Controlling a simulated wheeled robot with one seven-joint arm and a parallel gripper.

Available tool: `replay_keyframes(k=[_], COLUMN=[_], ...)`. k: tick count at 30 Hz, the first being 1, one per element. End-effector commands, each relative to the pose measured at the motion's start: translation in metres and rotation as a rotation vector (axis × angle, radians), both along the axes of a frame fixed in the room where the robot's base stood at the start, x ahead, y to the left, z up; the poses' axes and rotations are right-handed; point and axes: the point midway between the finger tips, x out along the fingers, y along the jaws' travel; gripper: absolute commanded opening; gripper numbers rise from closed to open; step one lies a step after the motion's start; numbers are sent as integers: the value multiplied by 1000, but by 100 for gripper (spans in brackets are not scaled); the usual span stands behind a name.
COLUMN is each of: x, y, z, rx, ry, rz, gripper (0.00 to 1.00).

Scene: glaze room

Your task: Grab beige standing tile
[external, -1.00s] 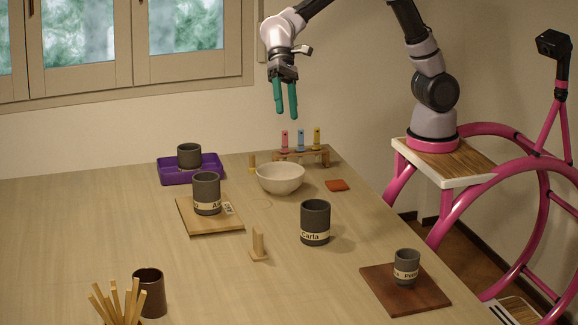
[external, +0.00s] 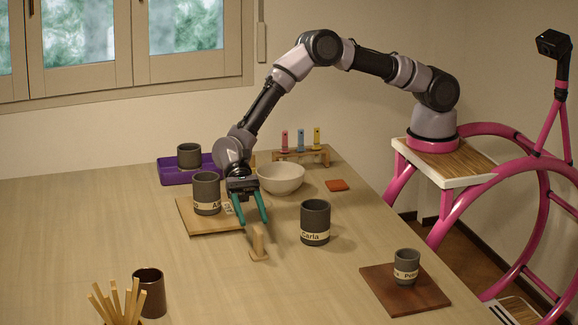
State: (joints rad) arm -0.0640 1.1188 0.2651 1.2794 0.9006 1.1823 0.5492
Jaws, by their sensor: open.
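A beige standing tile (external: 258,242) stands upright on a small foot in the middle of the table. My gripper (external: 254,222) is just above and slightly behind it in the external view, pointing down. Its two green fingers are spread with nothing between them. The fingertips look close to the tile's top, but I cannot tell the exact gap in depth. A second small tan upright piece (external: 253,160) stands at the back beside the bowl, partly hidden by my arm.
A dark mug (external: 206,190) on a wooden board (external: 202,227) is left of my gripper. A dark "Carla" cup (external: 315,222) stands to the right, and a pale bowl (external: 281,180) behind. The table in front of the tile is clear.

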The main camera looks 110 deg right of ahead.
Motion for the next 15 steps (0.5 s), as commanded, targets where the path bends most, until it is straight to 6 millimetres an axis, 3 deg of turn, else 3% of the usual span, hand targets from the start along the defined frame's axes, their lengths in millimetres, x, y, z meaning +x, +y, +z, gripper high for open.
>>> replay_keyframes(k=[3, 11, 15], x=[-1, -2, -4], y=[19, 38, 58], z=[-8, -17, -26], rx=[-1, -1, -1], ry=[0, 1, 0], rz=[3, 3, 3], gripper=[55, 55, 55])
